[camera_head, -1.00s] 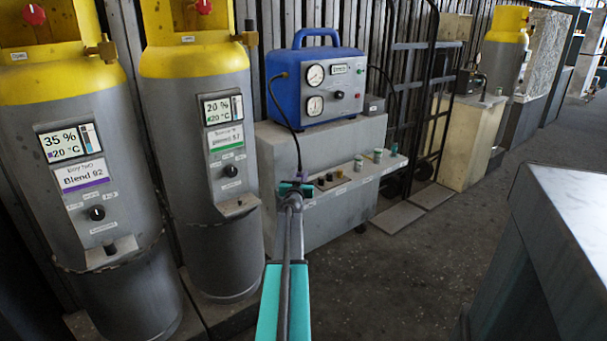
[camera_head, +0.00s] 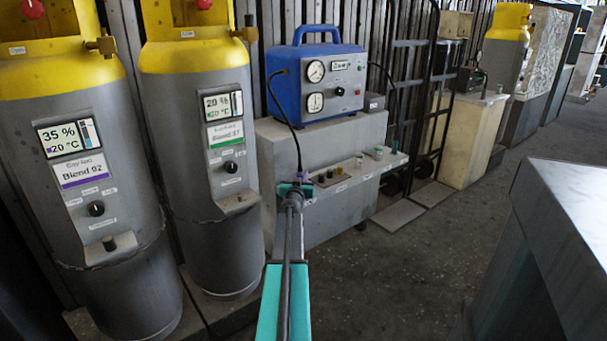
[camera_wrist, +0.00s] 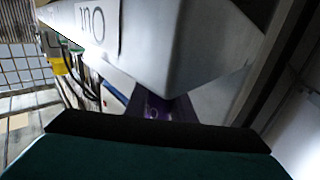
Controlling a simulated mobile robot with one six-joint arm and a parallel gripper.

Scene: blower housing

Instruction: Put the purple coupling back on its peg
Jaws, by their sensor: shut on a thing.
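The purple coupling (camera_head: 301,175) is at the end of the black hose that hangs from the blue machine. My gripper (camera_head: 294,188) is shut on it, at the left end of the low shelf in front of the grey plinth. In the wrist view the purple coupling (camera_wrist: 156,107) shows just beyond the dark jaw edge, partly hidden by it. A pale block corner is close above it there. I cannot tell which fitting is the coupling's peg.
The blue machine (camera_head: 315,85) stands on the grey plinth (camera_head: 340,142). Its shelf (camera_head: 350,180) bears dark fittings and small cylinders. Two gas cylinders (camera_head: 215,170) stand close on the left. A bench (camera_head: 560,210) is at the right, with open floor (camera_head: 400,270) between.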

